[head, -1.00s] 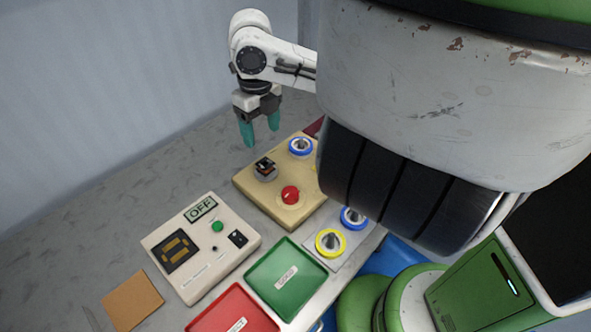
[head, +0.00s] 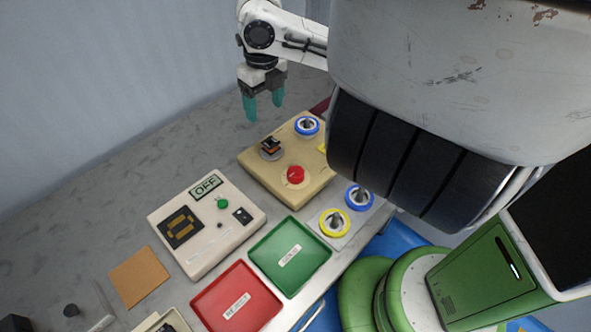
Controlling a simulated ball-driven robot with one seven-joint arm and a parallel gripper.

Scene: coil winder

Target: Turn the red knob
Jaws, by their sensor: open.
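The red knob (head: 295,175) sits on the tan winder box (head: 268,187) on the bench, in the middle of the head view. My gripper (head: 264,105) hangs above and behind the box, its teal fingers pointing down. It is open and empty, apart from the knob. A dark part on a round base (head: 271,149) and a blue-ringed spool (head: 307,125) also stand on the box. My own body hides the box's right edge.
A cream control panel (head: 208,228) with an OFF display (head: 206,186) and green button (head: 223,203) lies left. A green tray (head: 290,257), a red REJECT tray (head: 236,299), a yellow-ringed spool (head: 335,222) and a blue-ringed spool (head: 359,196) lie in front. Bare bench extends at left.

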